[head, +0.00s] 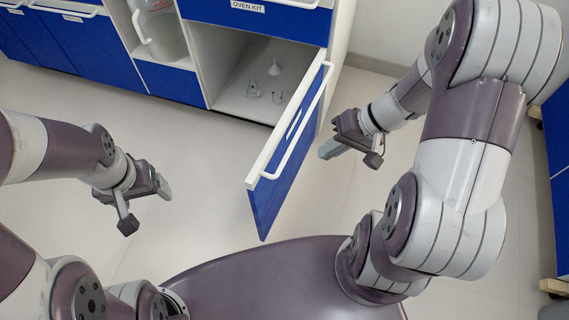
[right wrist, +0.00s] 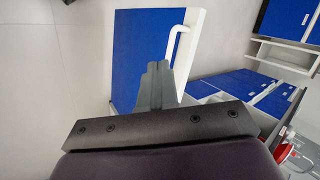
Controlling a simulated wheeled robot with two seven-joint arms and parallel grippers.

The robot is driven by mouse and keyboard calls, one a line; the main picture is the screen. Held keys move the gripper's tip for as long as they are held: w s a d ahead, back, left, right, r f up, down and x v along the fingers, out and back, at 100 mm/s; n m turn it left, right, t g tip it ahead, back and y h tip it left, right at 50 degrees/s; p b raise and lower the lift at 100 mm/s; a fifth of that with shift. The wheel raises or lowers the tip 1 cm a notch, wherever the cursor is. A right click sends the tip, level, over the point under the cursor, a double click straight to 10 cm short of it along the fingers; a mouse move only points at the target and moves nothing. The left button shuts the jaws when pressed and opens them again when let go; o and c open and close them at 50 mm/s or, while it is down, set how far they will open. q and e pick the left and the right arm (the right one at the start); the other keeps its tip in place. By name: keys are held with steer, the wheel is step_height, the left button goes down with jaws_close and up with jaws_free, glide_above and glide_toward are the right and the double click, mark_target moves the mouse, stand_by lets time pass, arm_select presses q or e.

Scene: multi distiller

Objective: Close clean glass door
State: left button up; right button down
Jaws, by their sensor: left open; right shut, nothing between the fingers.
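The cabinet door (head: 283,174) is blue with a white edge and a long white handle. It stands wide open, swung out from a compartment with glassware (head: 262,85) inside. In the right wrist view the door's blue face (right wrist: 137,55) is upright ahead of the fingers, with the handle (right wrist: 174,42) at its right. My right gripper (head: 325,152) is shut and empty, to the right of the door on its outer side. I cannot tell whether it touches the door. My left gripper (head: 168,190) is open and empty, left of the door with a gap of floor between.
A drawer labelled OVEN KIT (head: 255,12) is above the open compartment. A large clear bottle (head: 158,30) stands on the shelf to its left. Blue cabinets (head: 40,40) line the far left. Another blue cabinet (head: 557,130) is at the right edge. The floor (head: 180,240) left of the door is clear.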

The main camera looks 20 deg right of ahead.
steer(key=a+r+b+x, duration=0.1)
steer(key=b+x, duration=0.3)
steer(key=x, duration=0.8)
steer(key=shift+w+a, duration=0.15)
steer(key=shift+a, duration=0.1)
steer(key=shift+a+r, duration=0.1)
